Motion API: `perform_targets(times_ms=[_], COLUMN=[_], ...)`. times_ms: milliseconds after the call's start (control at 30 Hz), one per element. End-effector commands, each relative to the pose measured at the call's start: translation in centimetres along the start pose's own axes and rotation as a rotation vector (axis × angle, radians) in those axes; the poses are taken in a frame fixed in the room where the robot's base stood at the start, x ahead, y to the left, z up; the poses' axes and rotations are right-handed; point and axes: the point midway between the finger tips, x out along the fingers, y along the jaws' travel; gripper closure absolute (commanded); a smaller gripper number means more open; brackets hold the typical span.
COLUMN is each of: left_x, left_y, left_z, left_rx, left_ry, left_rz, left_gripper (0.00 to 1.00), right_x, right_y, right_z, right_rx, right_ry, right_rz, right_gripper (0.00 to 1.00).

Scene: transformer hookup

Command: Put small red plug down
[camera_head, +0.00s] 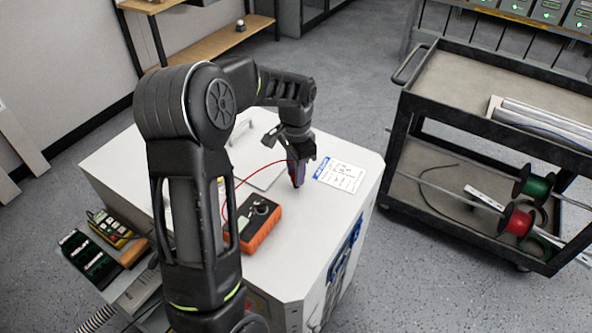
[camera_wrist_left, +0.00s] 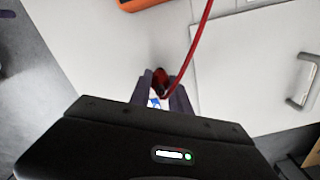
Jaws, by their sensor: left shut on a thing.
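My left gripper (camera_head: 297,178) is shut on the small red plug (camera_head: 294,181), low over the white cabinet top, beside the paper label sheet. In the left wrist view the plug (camera_wrist_left: 160,78) sits between the two fingers of the gripper (camera_wrist_left: 162,92), and a red lead (camera_wrist_left: 197,45) runs up from it. I cannot tell whether the plug touches the surface. The red lead (camera_head: 236,186) loops left toward an orange meter (camera_head: 256,222) on the cabinet top. My right gripper is not in view.
The white cabinet top (camera_head: 317,221) is clear in front of the gripper. A printed sheet (camera_head: 341,176) lies to its right. A black cart (camera_head: 470,120) with red and green spools stands on the right. Several instruments (camera_head: 110,228) sit at the cabinet's left side.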

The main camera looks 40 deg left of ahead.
Motion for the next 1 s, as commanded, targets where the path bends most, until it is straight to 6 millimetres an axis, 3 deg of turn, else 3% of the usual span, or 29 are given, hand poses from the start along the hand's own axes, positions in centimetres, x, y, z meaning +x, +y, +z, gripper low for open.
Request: perform_targets(times_ms=[367,400,633,1000], left_x=[0.5,0.4,0.37,-0.21], left_y=[-0.02,-0.02,-0.02,-0.02], left_z=[-0.03,-0.03,-0.02,-0.04], left_rx=[0.0,0.0,0.0,0.0], left_ry=[0.001,0.001,0.001,0.001], left_rz=[-0.001,-0.001,-0.001,-0.001], left_gripper=[1.0,0.75,0.56,0.55], right_x=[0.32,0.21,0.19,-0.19], right_y=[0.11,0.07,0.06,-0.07], right_z=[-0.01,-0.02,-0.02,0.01], right_rx=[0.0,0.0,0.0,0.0], right_ry=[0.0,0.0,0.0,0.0], right_rz=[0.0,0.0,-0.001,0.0], right_gripper=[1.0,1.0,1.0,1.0])
